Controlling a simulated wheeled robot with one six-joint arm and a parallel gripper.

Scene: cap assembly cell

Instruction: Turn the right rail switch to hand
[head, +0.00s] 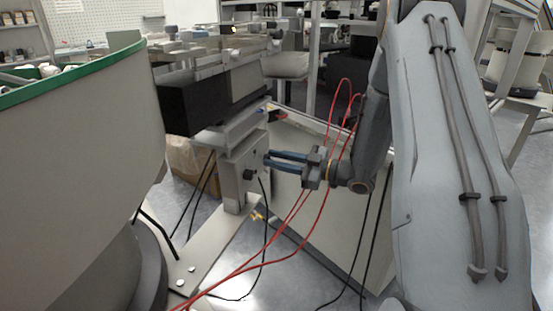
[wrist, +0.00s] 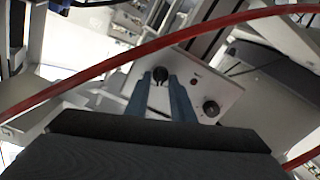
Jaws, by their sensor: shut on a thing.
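A grey switch box (head: 238,168) stands on a post below the rail, left of my arm in the head view. Its pale face (wrist: 222,92) shows in the wrist view with two black knobs. My gripper (head: 267,157) reaches its blue fingers to the right part of this face. In the wrist view the fingertips (wrist: 160,78) are on both sides of one black knob, the right rail switch (wrist: 160,74), and are shut on it. The other knob (head: 249,174) is free; it also shows in the wrist view (wrist: 211,108). Which way the gripped knob points is hard to tell.
Red cables (head: 300,205) hang near my gripper and one crosses the wrist view (wrist: 120,62). A large bowl feeder (head: 75,170) with a green rim fills the left. A black block (head: 190,105) sits under the rail above the box. A pale cabinet (head: 330,215) stands behind.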

